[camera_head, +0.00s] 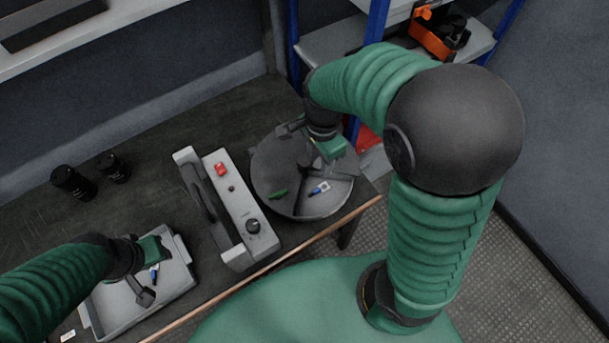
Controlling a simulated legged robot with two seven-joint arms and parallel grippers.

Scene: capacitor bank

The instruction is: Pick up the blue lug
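A small blue lug with a pale end (319,189) lies in the front right part of a round grey divided tray (262,172). A green lug (278,193) lies in the same tray, to its left. My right gripper (318,163) hangs over the tray, behind the blue lug and apart from it in the picture. Its fingers are small and dark, so its opening is unclear. My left gripper (150,277) is over a grey rectangular tray (178,283) at the lower left. A small blue piece (154,274) shows beside its fingers; whether it is held is unclear.
A grey box with a handle, red button and black knob (235,198) stands between the two trays. Two black cylinders (72,183) (113,167) stand at the back left of the dark table (130,135). A blue-framed shelf (330,42) rises behind the round tray.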

